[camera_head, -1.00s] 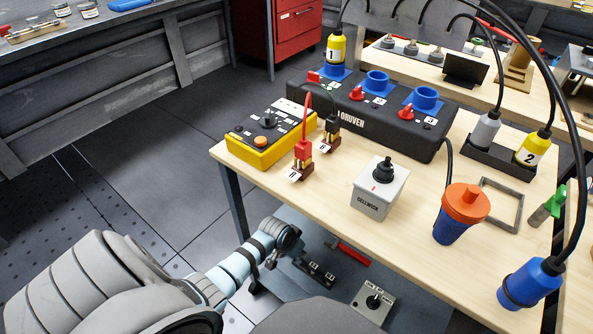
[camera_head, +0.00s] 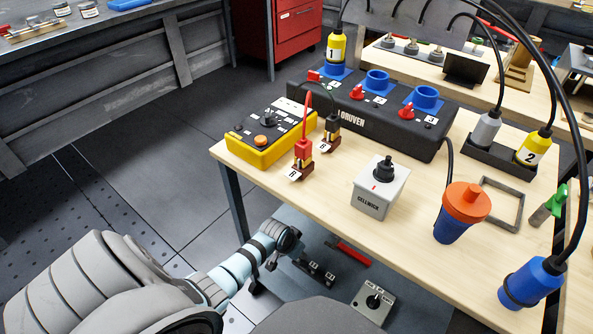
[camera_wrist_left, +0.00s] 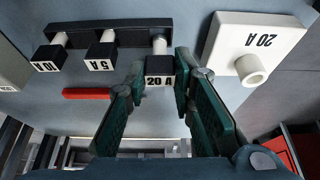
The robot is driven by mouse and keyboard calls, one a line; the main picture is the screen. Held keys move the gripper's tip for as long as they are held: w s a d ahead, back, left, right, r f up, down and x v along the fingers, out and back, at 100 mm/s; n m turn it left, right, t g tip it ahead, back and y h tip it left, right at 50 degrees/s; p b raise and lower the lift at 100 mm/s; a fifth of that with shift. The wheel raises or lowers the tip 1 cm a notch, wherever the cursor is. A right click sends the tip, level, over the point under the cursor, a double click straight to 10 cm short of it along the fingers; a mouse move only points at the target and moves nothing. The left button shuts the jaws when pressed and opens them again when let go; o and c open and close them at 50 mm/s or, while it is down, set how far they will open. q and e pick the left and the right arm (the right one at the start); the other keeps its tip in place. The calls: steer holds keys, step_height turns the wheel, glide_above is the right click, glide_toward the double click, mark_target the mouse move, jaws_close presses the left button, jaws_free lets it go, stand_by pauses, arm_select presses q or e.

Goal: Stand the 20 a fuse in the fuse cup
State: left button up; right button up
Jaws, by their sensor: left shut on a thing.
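My left gripper (camera_wrist_left: 158,88) has its green fingers on both sides of the 20 A fuse (camera_wrist_left: 160,67), a dark block with a white label and a white pin. It is shut on it at the right end of the dark fuse rack (camera_wrist_left: 135,32). I cannot tell whether the pin is clear of the rack. The 10 A fuse (camera_wrist_left: 46,60) and 5 A fuse (camera_wrist_left: 100,57) stand to its left. The fuse cup (camera_wrist_left: 252,70), a white tube on a white plate marked 20 A, is right of the gripper. My right gripper is not in view.
In the head view the rack (camera_head: 315,272) lies low beside the wooden table (camera_head: 330,205). A red bar (camera_head: 348,252) and a grey plate with a dark knob (camera_head: 373,300) lie near it. The table's edge and leg (camera_head: 232,195) are close to my left arm.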

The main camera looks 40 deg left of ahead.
arm_select(q)
steer(key=shift+f, duration=0.35)
steer(key=shift+f+b, duration=0.2)
steer(key=shift+b, duration=0.15)
steer(key=shift+f, duration=0.35)
steer(key=o, duration=1)
steer(key=shift+r, duration=0.15)
steer(key=v, duration=1.1)
steer(key=shift+s+r, duration=0.25)
steer(key=shift+r, duration=0.05)
